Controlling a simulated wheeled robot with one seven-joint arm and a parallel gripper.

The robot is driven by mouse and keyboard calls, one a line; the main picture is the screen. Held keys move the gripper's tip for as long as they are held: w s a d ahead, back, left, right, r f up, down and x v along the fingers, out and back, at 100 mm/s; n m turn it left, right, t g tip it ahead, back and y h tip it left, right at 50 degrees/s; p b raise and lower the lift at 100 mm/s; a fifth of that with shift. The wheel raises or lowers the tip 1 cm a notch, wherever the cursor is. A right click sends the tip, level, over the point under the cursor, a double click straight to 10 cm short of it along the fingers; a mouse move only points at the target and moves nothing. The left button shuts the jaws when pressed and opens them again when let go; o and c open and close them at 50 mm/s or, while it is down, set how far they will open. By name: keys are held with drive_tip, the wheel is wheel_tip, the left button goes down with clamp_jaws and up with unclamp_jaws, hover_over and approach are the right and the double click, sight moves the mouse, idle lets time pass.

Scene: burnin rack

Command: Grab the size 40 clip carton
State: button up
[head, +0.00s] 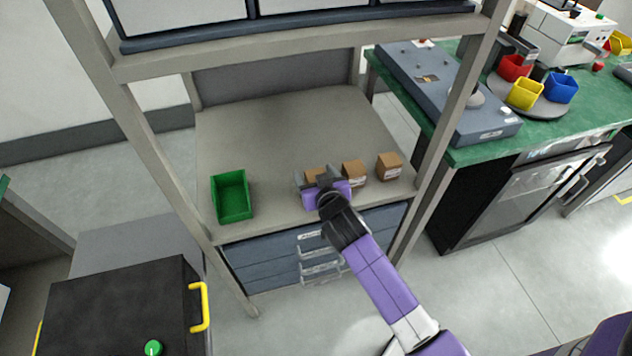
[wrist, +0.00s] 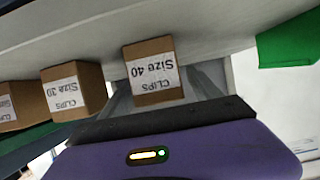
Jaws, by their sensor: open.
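The size 40 clip carton (wrist: 152,72) is a small brown box with a white label reading "CLIPS Size 40", upside down in the wrist view. It stands on the shelf, straight ahead of my gripper and in line with the gap between the fingers. In the head view the carton (head: 312,174) is mostly hidden behind my gripper (head: 316,183), which is open at the shelf's front. I cannot tell how far the fingers reach along the carton's sides.
A size 30 clip carton (wrist: 73,91) and another carton (wrist: 15,104), its label cut off, stand beside it. These are the cartons to the right in the head view (head: 354,173) (head: 389,166). A green bin (head: 232,197) stands to the left. Rack posts flank the shelf (head: 275,125).

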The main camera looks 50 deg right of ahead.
drive_tip(key=shift+w+d+f, duration=0.25)
drive_tip(key=shift+w+d, duration=0.05)
drive_tip(key=shift+w, duration=0.2)
drive_tip(key=c, duration=1.5)
drive_tip(key=shift+r, duration=0.1)
drive_tip(key=shift+c, duration=0.2)
